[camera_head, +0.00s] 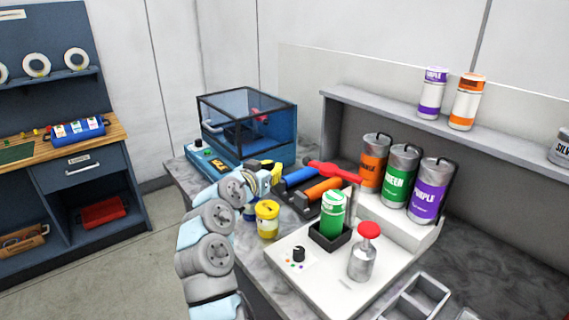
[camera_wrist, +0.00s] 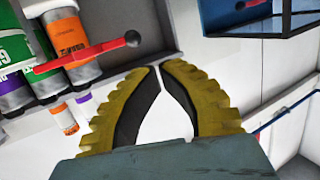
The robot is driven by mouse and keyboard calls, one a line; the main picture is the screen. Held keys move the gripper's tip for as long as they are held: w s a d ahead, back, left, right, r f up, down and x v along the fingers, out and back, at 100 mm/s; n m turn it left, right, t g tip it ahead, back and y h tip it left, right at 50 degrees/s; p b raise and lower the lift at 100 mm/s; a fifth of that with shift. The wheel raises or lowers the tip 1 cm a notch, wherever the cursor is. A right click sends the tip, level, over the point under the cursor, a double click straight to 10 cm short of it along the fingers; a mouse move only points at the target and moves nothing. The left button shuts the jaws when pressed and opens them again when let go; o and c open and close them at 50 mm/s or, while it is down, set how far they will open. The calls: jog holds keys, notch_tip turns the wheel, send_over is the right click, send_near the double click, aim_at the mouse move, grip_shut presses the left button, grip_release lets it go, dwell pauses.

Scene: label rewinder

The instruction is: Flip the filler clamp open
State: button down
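A red bar (camera_head: 335,172), which looks like the filler clamp's lever, lies behind the green-labelled can (camera_head: 333,214) in a black square holder on the white machine (camera_head: 345,285). In the wrist view the red bar (camera_wrist: 88,52) is at upper left, with a dark round end, across the front of an orange-labelled canister. My gripper (camera_head: 278,170) is left of the bar, beyond the yellow jar. In the wrist view its yellow fingers (camera_wrist: 160,66) meet at the tips, with nothing held between them. The bar's mounting is partly hidden.
Blue (camera_head: 300,177) and orange (camera_head: 322,190) cylinders lie close to my gripper. A yellow jar (camera_head: 267,220) stands beside my arm. A red-topped bottle (camera_head: 364,252) and black knob (camera_head: 298,254) are on the machine. A blue clear-walled box (camera_head: 250,120) stands behind.

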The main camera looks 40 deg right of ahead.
jog(key=shift+s+a+r, duration=0.15)
jog(key=shift+a, duration=1)
